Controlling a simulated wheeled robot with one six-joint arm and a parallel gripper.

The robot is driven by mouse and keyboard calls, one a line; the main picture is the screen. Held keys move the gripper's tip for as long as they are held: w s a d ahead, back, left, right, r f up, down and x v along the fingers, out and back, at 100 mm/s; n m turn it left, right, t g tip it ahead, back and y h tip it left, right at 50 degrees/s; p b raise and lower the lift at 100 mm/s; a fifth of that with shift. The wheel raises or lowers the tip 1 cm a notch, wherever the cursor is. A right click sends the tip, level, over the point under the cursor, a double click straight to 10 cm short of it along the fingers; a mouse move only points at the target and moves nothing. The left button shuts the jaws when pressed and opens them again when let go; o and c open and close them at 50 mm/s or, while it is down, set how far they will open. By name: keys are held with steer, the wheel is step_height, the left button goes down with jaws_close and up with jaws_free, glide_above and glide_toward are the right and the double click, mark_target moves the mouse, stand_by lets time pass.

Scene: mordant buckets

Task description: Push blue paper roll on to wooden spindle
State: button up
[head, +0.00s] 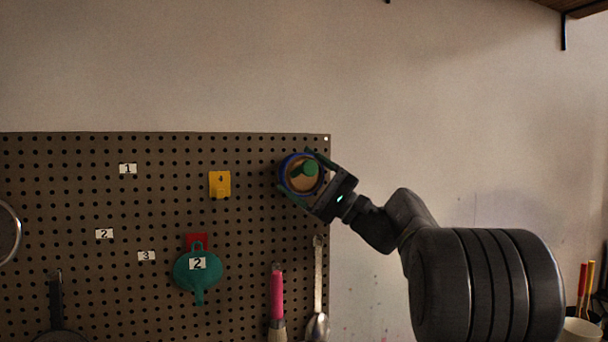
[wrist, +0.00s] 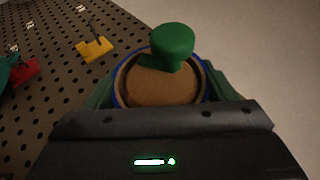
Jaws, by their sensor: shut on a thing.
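A round blue-rimmed piece (head: 298,183) with a brown face and a green knob (head: 310,168) is at the pegboard's upper right. In the wrist view the same piece (wrist: 155,88) shows a thin blue edge around the brown face. It may be the blue paper roll, but I see no clear paper. My gripper (head: 300,172) is shut on it, with a green finger on either side. I cannot make out a wooden spindle. Whether the piece touches the board is hidden.
The dark pegboard (head: 150,210) carries a yellow hook plate (head: 220,185), a teal funnel-like piece (head: 198,270) over a red plate (head: 196,241), a pink-handled tool (head: 277,293) and a metal spoon (head: 317,325).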

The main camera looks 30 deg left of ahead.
steer(key=shift+w+a+r+p, duration=0.1)
steer(key=shift+w+a+p, duration=0.25)
steer(key=shift+a, duration=0.1)
